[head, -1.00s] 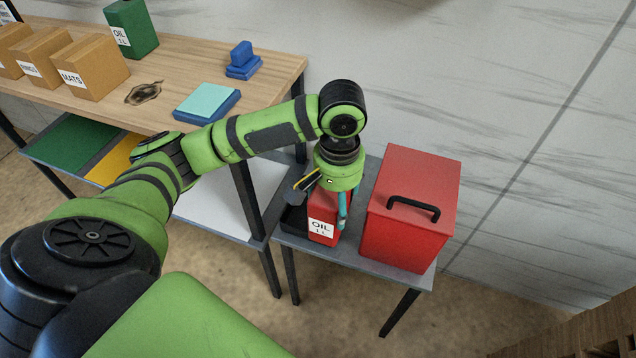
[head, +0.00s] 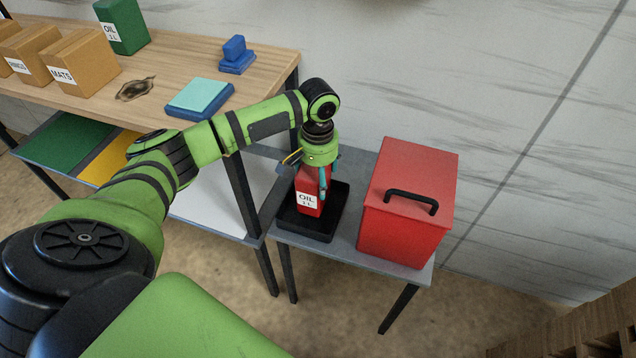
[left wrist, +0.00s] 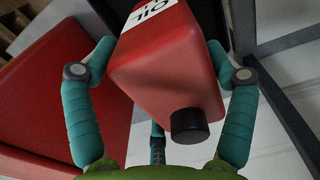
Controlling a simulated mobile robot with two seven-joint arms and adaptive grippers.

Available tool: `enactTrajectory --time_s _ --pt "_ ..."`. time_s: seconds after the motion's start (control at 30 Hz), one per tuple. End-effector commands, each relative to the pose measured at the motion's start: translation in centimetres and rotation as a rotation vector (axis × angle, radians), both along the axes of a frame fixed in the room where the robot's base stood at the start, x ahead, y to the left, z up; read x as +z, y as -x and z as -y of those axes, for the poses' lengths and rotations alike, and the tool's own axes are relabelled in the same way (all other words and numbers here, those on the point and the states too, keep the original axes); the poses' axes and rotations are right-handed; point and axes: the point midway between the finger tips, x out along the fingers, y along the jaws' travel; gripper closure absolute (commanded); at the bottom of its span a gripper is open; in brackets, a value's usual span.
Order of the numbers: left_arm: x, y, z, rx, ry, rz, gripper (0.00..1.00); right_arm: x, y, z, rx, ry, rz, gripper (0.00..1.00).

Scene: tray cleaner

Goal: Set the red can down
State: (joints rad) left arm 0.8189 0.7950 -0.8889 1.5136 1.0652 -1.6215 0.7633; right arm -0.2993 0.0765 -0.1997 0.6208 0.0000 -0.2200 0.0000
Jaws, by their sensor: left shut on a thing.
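The red can (head: 309,201) has a white OIL label and stands upright over the black tray (head: 307,235) on the small grey table. My left gripper (head: 312,178) points down and is shut on the can near its top. In the left wrist view the red can (left wrist: 178,62) shows its black cap, with teal fingers on both sides. The can's lower end is at the tray's inside. I cannot tell whether it touches the tray's floor. My right gripper is not in view.
A red box (head: 408,215) with a black handle stands just right of the tray. The grey table (head: 352,245) has a narrow clear strip between them. A wooden bench (head: 180,65) at the left holds boxes, a green can (head: 123,25) and a sponge-like teal block (head: 200,96).

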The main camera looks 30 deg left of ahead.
Motion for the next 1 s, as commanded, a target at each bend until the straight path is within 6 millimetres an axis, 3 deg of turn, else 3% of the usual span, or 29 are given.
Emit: enactTrajectory --time_s 0.2,0.6,0.63,0.67,1.0 --pt "-2.5 0.0 0.0 -0.001 0.0 0.002 0.74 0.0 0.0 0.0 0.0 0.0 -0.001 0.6" --pt "-2.9 0.0 0.0 -0.001 0.0 0.002 0.74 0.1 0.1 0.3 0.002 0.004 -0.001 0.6" --pt "-3.1 0.1 0.0 -0.001 -0.001 -0.002 0.08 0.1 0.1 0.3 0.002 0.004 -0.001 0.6" --pt "-3.1 0.1 0.0 -0.001 -0.001 -0.002 0.0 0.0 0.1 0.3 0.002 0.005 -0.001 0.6" --pt "-3.1 0.1 0.0 -0.001 -0.002 -0.001 0.0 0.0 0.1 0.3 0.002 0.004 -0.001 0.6"
